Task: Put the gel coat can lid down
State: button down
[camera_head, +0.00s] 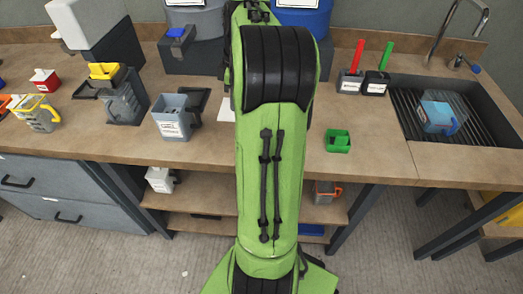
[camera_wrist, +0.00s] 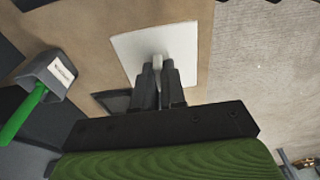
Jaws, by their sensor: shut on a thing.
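My gripper (camera_wrist: 160,78) is shut on a small pale knob-like part (camera_wrist: 158,62), seemingly the gel coat can lid's grip. A flat white square (camera_wrist: 185,38) shows just beneath my fingertips. I cannot tell whether the held part belongs to this square or sits above it. In the head view a corner of a white flat thing (camera_head: 226,108) shows on the bench left of my arm, which hides my gripper there. A grey labelled container (camera_head: 170,117) stands left of it; its label is unreadable.
A dark square piece (camera_wrist: 112,101) lies beside the white square. A grey labelled pot with a green handle (camera_wrist: 48,76) is at left in the wrist view. The bench (camera_head: 300,150) near the green box is clear.

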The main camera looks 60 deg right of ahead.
jog(key=shift+s+f, duration=0.15)
jog(key=shift+f, duration=0.1)
notch_tip(320, 180, down, 10)
jog(key=b, duration=0.4)
jog(key=shift+r, duration=0.2)
jog(key=c, duration=1.6)
grip_release()
jog(key=o, duration=0.4)
